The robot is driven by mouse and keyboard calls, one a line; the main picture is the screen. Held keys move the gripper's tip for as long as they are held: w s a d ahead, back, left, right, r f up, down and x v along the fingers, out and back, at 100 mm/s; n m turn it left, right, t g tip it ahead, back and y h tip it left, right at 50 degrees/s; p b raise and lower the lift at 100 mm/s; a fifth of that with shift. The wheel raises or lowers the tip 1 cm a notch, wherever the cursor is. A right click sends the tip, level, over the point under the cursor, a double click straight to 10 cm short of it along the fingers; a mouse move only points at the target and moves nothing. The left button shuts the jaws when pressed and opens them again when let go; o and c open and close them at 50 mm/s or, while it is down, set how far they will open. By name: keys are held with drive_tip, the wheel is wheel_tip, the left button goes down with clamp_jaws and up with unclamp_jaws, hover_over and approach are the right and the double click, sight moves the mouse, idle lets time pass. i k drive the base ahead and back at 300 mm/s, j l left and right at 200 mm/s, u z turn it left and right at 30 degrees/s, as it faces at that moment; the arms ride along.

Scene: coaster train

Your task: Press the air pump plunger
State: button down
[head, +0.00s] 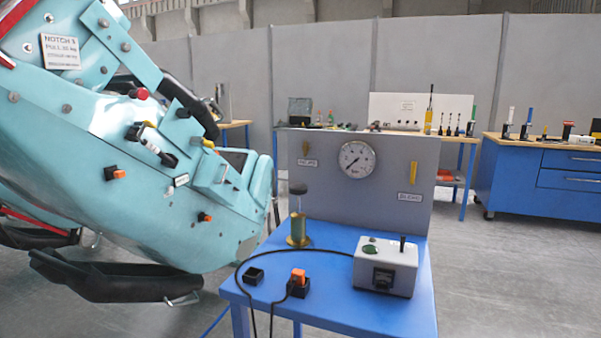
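The air pump (297,230) stands upright near the back left of the blue table, in front of the grey gauge panel. Its body is a short brass-yellow cylinder on a round base. The plunger (298,188) has a dark round knob on a thin upright rod, and the knob is well above the cylinder. A round white gauge (357,159) is mounted on the panel (385,205) behind. My gripper is not in view.
The teal coaster car (130,170) fills the left, close to the table's left side. A grey control box (385,268) with a dark lever, an orange plug block (298,283) and a black cable share the blue table (340,310). Workbenches stand behind; floor at right is open.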

sight(298, 189)
drive_tip(key=i+j, duration=0.5)
drive_tip(key=j, duration=0.15)
drive_tip(key=i+j, duration=0.5)
drive_tip(key=j, duration=0.1)
